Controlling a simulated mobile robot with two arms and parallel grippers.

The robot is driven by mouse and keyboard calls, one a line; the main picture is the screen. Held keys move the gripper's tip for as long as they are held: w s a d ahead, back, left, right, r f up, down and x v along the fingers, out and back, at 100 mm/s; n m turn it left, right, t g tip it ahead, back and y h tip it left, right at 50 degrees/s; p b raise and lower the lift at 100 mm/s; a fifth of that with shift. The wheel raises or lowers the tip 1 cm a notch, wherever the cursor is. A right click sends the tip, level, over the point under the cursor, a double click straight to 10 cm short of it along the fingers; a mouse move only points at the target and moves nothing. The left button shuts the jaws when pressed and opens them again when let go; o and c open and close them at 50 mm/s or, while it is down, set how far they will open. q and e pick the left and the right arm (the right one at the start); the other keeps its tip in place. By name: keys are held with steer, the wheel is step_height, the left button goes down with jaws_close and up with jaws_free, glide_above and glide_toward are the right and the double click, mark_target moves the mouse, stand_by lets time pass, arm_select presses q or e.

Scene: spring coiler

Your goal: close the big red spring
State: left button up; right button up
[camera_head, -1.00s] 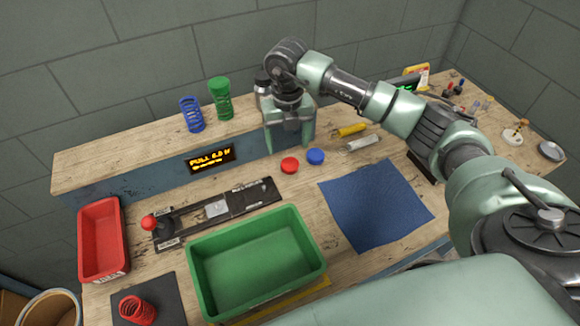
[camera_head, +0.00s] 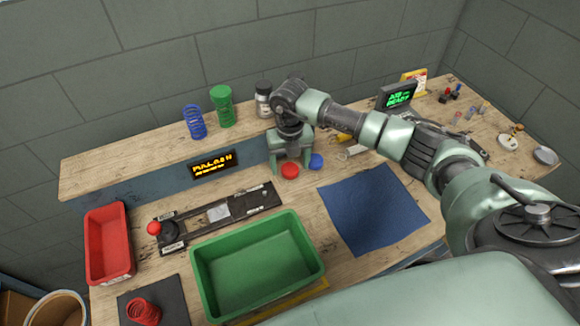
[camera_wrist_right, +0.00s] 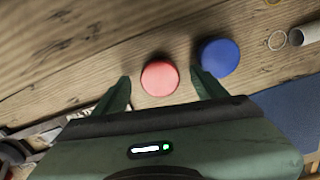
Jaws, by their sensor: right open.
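The big red spring (camera_head: 143,311) stands on a dark mat (camera_head: 170,300) at the front left of the bench. A red round cap (camera_head: 290,171) and a blue round cap (camera_head: 316,161) lie on the bench near its middle. My right gripper (camera_head: 291,165) is open and points down just above the red cap. In the right wrist view the red cap (camera_wrist_right: 160,77) lies between the two open fingers, and the blue cap (camera_wrist_right: 219,57) is beside the right finger. Nothing is held. My left gripper is not in view.
A green bin (camera_head: 210,290) and a red bin (camera_head: 127,245) stand at the front and left. A lever device (camera_head: 218,213) lies behind the green bin. Blue and green springs (camera_head: 222,106) stand on the raised shelf. A blue cloth (camera_head: 372,208) lies right of the green bin.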

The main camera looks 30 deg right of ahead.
mark_target(290, 168)
steer(key=shift+f, duration=0.4)
steer(key=c, duration=1.4)
steer(key=shift+c, duration=0.2)
step_height(290, 168, up, 20)
steer(key=b, duration=0.4)
steer(key=shift+b, duration=0.4)
